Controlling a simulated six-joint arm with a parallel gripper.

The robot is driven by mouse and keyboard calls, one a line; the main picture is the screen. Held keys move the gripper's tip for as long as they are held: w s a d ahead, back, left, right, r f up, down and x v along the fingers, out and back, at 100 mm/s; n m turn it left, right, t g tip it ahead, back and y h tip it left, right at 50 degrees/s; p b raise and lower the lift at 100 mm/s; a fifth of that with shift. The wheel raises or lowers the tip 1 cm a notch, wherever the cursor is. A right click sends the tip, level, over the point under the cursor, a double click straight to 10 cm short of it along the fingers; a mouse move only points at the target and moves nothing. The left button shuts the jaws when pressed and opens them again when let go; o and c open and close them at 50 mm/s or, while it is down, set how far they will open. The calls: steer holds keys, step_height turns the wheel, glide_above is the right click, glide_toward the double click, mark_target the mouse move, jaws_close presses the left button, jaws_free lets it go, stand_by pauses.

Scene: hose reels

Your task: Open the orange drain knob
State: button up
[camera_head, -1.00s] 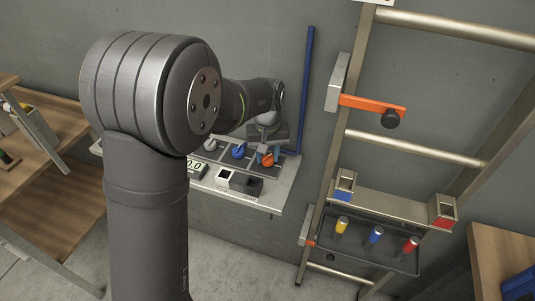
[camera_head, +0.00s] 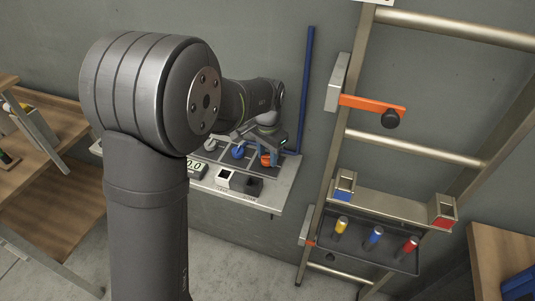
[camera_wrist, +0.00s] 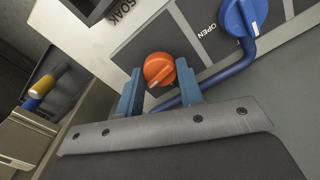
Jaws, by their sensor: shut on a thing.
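The orange drain knob (camera_wrist: 158,69) is round with a raised grip bar and sits on a dark panel. It also shows in the head view (camera_head: 266,160), small and partly covered by my gripper. My gripper (camera_wrist: 157,76) has one blue finger on each side of the knob and is shut on it. The knob's pointer slants toward the lower left in the wrist view. A blue knob (camera_wrist: 240,15) is at the upper right, with the word OPEN beside it; it also shows in the head view (camera_head: 239,152).
A grey-white knob (camera_head: 210,145) stands left of the blue one. A white button box (camera_head: 224,176) and a dark one (camera_head: 247,183) sit along the shelf's front. A blue pipe (camera_wrist: 225,70) runs close beside my fingers. A metal ladder (camera_head: 340,150) stands to the right.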

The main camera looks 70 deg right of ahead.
mark_target(267, 156)
steer(key=shift+m, duration=0.9)
steer(key=o, duration=1)
step_height(267, 156, up, 17)
steer(key=shift+r, duration=0.2)
